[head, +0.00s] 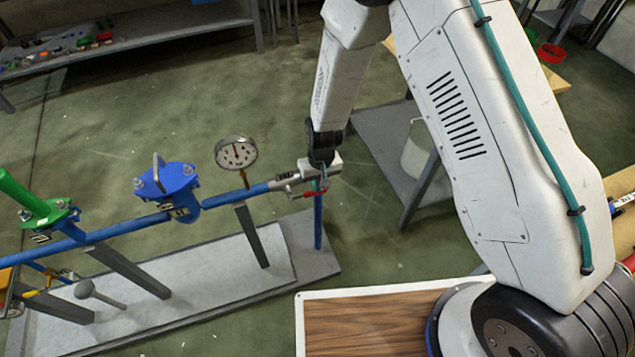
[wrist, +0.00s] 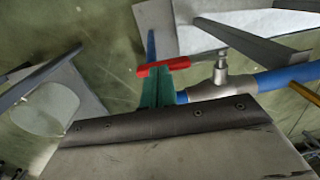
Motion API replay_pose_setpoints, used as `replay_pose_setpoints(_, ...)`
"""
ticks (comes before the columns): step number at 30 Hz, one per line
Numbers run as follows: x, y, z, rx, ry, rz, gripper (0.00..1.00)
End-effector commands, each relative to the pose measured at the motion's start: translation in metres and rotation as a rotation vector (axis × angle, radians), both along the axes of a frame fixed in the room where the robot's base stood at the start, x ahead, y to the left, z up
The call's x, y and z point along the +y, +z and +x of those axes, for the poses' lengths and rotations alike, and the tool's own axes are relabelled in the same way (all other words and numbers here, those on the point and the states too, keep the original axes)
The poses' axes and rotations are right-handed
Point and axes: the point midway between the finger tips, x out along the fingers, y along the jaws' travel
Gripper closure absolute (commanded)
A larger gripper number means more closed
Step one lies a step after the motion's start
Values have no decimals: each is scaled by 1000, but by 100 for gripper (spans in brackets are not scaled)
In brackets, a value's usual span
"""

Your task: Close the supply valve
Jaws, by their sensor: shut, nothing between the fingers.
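A valve with a red lever (head: 304,194) sits at the right end of the blue pipe (head: 222,199), above a blue upright pipe. In the wrist view the red lever (wrist: 163,66) looks roughly in line with the pipe, and the metal valve body (wrist: 210,89) is to its right. My gripper (head: 321,184) is at this pipe end, right beside the lever. Its green fingers (wrist: 157,88) are shut with nothing between them, their tips next to the lever. I cannot tell whether they touch it. No label naming the supply valve is readable.
A pressure gauge (head: 236,153), a blue fitting (head: 166,184) and a green-handled part (head: 35,207) stand along the pipe to the left. Slanted grey supports rise from the base plate (head: 215,275). A grey side table (head: 383,150) with a white container (head: 416,150) is at right.

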Motion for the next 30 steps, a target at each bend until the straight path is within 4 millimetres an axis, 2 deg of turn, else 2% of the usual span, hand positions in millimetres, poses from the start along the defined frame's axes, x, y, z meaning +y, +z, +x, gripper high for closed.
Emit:
replay_pose_setpoints(14,-4,-13,1,0,1,0,100)
replay_pose_setpoints(30,-5,-58,1,2,-1,-1,100)
